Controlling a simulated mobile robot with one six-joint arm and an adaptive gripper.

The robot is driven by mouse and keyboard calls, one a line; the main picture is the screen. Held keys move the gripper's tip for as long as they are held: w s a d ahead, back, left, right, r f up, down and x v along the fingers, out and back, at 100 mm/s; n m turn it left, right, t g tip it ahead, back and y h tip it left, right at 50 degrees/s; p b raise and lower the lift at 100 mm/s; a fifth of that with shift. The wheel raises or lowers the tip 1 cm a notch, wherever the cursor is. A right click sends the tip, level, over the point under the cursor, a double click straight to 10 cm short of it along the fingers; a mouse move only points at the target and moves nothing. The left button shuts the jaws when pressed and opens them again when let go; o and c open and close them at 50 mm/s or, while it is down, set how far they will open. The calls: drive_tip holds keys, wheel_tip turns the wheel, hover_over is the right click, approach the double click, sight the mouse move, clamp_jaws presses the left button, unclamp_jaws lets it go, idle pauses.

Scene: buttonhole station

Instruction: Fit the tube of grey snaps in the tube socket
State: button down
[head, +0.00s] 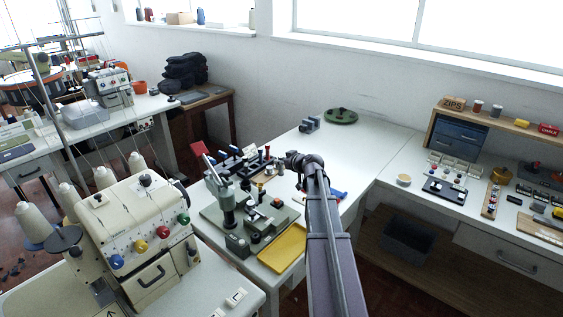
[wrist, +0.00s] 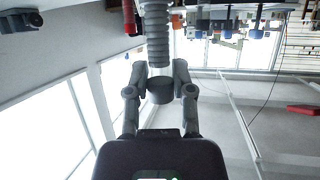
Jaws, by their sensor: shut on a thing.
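In the wrist view my gripper (wrist: 161,82) is shut on the tube of grey snaps (wrist: 157,35), a ribbed grey column between the two fingers. It runs out of the top of that view, so its far end is hidden. In the head view my gripper (head: 298,161) is at the far end of my arm, over the white table behind the green machine. The tube cannot be made out there. The green snap press (head: 226,195) stands on its green base at the front left of the table. I cannot pick out the tube socket for certain.
A dark rack (head: 238,162) with several coloured pieces stands left of my gripper. A yellow tray (head: 283,248) lies at the table's front. A blue-handled tool (head: 339,194) lies right of my arm.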

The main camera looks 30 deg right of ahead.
drive_tip(key=shift+r, duration=0.15)
wheel_tip(320, 180, up, 27)
drive_tip(key=p, duration=2.7)
drive_tip(key=shift+r+p, duration=0.15)
drive_tip(key=shift+p, duration=0.2)
drive_tip(key=shift+d, duration=0.15)
